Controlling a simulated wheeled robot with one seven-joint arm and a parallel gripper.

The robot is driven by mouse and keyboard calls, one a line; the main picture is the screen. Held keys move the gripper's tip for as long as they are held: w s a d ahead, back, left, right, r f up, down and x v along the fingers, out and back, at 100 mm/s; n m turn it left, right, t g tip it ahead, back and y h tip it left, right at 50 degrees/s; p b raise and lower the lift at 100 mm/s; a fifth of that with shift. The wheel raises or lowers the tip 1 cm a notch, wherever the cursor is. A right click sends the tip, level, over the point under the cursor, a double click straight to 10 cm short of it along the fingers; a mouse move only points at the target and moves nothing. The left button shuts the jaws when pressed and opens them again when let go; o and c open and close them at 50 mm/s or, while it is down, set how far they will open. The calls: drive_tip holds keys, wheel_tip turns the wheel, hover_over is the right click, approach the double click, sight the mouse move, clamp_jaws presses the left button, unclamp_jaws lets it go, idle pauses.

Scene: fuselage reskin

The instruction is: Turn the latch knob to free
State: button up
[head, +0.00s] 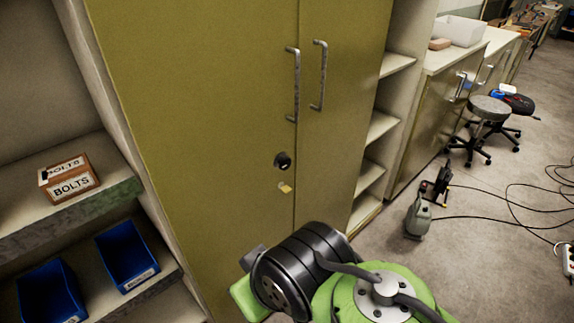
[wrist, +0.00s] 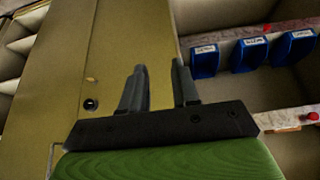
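The latch knob (head: 282,160) is a dark round fitting on the left door of the tall olive-yellow cabinet (head: 215,110), below the door handles. It also shows in the wrist view (wrist: 91,104), left of my fingers. Its turned position is too small to tell. A small yellow tag (head: 285,188) sits just below it in the head view. My gripper (wrist: 159,67) is open, with a clear gap between its two grey fingers and nothing in it. It is apart from the knob. In the head view my arm is in front of the cabinet's lower part.
Two bar handles (head: 294,85) (head: 320,75) stick out from the cabinet doors. Open shelves at left hold a bolts box (head: 70,184) and blue bins (head: 127,254). At right are a stool (head: 490,108), a grey-green bottle-like object (head: 418,218) and loose cables on the floor.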

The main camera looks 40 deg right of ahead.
drive_tip(key=shift+o, duration=1.1)
drive_tip(key=shift+w, duration=0.15)
drive_tip(key=o, duration=0.4)
drive_tip(key=w+d+f+m+g+y, duration=0.1)
drive_tip(key=w+d+f+m+g, duration=0.1)
drive_tip(key=w+f+m, duration=0.4)
drive_tip(key=w+d+m, duration=0.1)
drive_tip(key=w, duration=0.2)
drive_tip(key=shift+w+m+y+p, duration=0.2)
drive_tip(key=shift+m+y+p, duration=0.1)
drive_tip(key=shift+m, duration=0.1)
drive_tip(key=m+t+h+p, duration=0.1)
drive_tip(key=m+t, duration=1.3)
drive_tip(key=m, duration=1.4)
approach(287, 164)
drive_tip(key=w, duration=0.9)
drive_tip(key=shift+w+a+b, duration=0.15)
drive_tip(key=shift+b, duration=0.25)
drive_tip(key=c, duration=1)
